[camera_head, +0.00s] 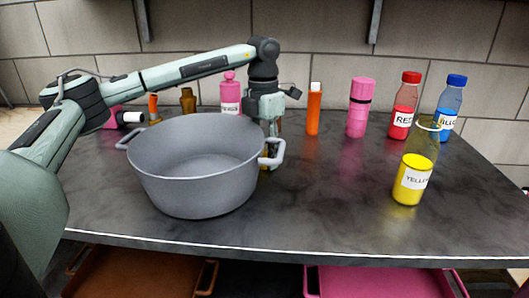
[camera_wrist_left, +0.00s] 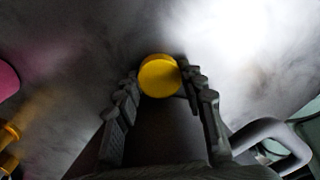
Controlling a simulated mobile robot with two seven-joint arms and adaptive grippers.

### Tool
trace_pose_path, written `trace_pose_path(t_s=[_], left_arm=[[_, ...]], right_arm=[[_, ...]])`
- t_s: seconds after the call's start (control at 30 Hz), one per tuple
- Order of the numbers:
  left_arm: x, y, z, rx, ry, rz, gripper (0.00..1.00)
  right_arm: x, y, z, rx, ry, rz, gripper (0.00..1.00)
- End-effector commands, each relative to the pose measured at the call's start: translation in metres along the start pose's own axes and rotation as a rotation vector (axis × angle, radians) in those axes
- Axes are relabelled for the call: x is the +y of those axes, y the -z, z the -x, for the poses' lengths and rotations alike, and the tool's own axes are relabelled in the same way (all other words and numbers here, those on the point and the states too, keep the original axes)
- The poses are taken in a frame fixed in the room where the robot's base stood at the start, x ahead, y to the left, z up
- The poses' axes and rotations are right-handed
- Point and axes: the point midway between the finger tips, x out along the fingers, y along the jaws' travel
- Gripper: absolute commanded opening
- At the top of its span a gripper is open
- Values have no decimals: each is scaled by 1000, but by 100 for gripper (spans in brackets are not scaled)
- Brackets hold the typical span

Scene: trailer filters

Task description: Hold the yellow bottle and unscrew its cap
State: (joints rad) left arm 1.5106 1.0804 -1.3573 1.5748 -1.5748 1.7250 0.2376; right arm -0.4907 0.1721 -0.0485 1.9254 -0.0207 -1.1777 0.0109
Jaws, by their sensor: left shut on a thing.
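The yellow bottle (camera_head: 413,172) stands upright on the right of the table in the head view. It has yellow liquid below, a clear upper part and a pale ring at its neck, with no cap on top. My left gripper (camera_head: 271,140) is beside the grey pot's right handle, far left of the bottle, its fingertips partly hidden by the handle. In the left wrist view, the left gripper (camera_wrist_left: 159,78) is shut on a round yellow cap (camera_wrist_left: 159,76). My right gripper is not in view.
The large grey pot (camera_head: 197,175) stands left of centre. Along the back stand an orange bottle (camera_head: 314,110), pink containers (camera_head: 359,108), a red-capped bottle (camera_head: 404,105) and a blue-capped bottle (camera_head: 451,105). The table between pot and yellow bottle is clear.

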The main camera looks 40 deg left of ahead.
Motion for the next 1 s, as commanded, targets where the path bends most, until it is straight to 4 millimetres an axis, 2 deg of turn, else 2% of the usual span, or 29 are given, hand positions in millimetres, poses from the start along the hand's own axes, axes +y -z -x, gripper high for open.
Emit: trace_pose_path(t_s=[0.27, 0.3, 0.47, 0.77, 0.87, 1.0], left_arm=[[0, 0, -3, 1, 0, 1, 5], [0, 0, -4, 1, 0, 1, 41], [0, 0, -3, 1, 0, 1, 60], [0, 0, -1, 0, -1, 1, 60], [0, -1, 6, -2, -1, 1, 60], [0, -1, 29, -3, -1, 1, 60]], right_arm=[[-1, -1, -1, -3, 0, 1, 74], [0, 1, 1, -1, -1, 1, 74], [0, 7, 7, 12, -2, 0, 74], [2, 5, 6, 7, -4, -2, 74], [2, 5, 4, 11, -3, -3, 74], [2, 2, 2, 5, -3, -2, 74]])
